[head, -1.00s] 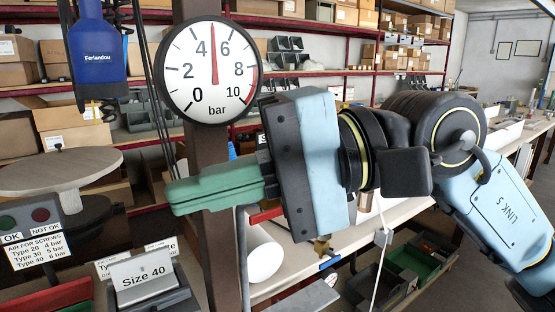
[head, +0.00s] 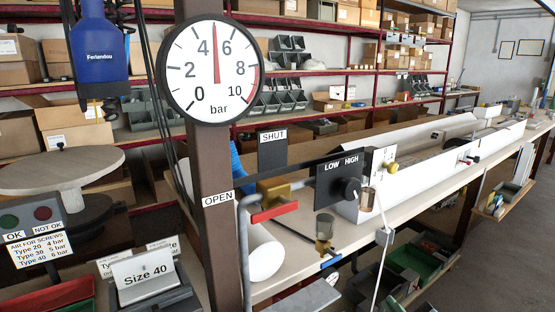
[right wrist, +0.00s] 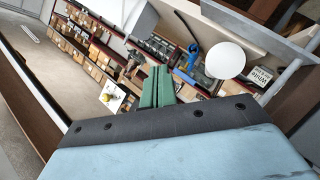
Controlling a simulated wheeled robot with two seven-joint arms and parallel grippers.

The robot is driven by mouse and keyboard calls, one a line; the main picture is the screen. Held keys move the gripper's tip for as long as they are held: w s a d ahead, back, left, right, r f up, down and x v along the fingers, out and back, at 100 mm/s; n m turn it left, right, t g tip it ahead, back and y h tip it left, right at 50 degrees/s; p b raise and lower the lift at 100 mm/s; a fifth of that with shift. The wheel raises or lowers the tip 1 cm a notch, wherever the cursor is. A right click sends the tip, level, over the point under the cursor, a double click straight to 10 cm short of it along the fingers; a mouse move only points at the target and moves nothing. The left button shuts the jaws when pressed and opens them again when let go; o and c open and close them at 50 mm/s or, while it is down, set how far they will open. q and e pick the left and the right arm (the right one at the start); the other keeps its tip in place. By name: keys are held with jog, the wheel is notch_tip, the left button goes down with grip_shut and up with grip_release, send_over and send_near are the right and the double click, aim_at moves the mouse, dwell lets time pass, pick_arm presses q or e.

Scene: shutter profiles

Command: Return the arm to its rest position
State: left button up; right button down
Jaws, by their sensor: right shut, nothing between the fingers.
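My right arm and right gripper are not in the head view. The right wrist view shows my right gripper (right wrist: 158,76), with its two green fingers side by side, closed and empty. They point up the picture, away from the pale blue gripper body at the bottom, and I see nothing held or touched. My left gripper is in neither view.
A pressure gauge (head: 211,71) on a brown post (head: 205,165) reads about 5 bar. A red-handled valve (head: 272,212) stands beside it, near OPEN and SHUT signs. A black LOW/HIGH knob (head: 346,190) is to the right. The bench (head: 300,270) runs back right.

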jog(key=s+d+f+m+g, duration=0.2)
jog(key=s+f+m+g, duration=0.5)
jog(key=s+f+g, duration=0.9)
jog(key=s+f+t, duration=0.2)
jog(key=s+f, duration=0.1)
jog(key=f, duration=1)
jog(key=s+f+t, duration=0.1)
jog(key=s+f, duration=0.3)
jog(key=f, duration=1)
jog(key=s+d+f, duration=0.3)
jog(key=s+f, duration=1.1)
jog(key=s, duration=0.2)
jog(key=shift+f+g, duration=0.3)
jog(key=shift+g, duration=0.1)
jog(key=shift+w+n, duration=0.1)
jog(key=shift+n, duration=0.2)
